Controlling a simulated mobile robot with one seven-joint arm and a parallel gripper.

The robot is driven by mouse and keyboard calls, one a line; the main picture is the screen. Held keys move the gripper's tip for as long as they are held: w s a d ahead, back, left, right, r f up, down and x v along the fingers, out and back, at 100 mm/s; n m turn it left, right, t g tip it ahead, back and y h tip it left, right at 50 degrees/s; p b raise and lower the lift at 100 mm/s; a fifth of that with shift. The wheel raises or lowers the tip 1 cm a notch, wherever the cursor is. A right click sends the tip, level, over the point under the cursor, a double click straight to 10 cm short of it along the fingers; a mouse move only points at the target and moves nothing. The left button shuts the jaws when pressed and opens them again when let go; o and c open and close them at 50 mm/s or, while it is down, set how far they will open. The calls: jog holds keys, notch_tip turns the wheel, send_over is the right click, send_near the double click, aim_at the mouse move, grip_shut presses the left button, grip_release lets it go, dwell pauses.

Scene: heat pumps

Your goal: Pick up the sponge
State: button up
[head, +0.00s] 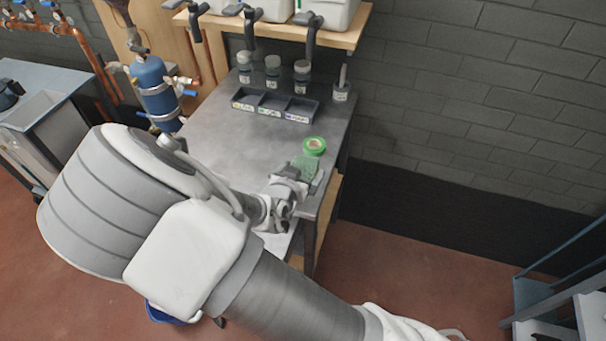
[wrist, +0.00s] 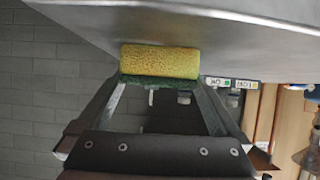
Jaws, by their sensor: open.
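The sponge shows in the wrist view as a yellow block (wrist: 160,61) with a dark green layer along one side. It lies against the grey tabletop, between or just beyond the tips of my gripper (wrist: 158,90). The two fingers stand apart, one on each side of the sponge; I cannot tell whether either touches it. In the head view the sponge's green face (head: 305,165) shows near the table's right edge, partly hidden by my gripper (head: 304,182).
A dark divided tray (head: 275,105) and several jars stand farther back. The table's middle is clear. My arm covers its front.

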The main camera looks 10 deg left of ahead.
aim_at(304, 171)
jog(key=shift+w+f, duration=0.1)
jog(key=shift+w, duration=0.1)
jog(key=c, duration=1.1)
jog(key=shift+r, duration=0.45)
jog(key=shift+c, duration=0.2)
jog(key=r, duration=0.2)
jog(key=r+p, duration=0.1)
jog(key=shift+s+d+r, duration=0.15)
jog(key=shift+d+r, duration=0.05)
jog(key=shift+r, duration=0.2)
jog(key=s+d+r+p, duration=0.5)
jog(key=d+r+p, duration=0.1)
jog(key=d+p, duration=0.3)
jog(key=shift+d+r, duration=0.25)
jog(key=shift+d, duration=0.25)
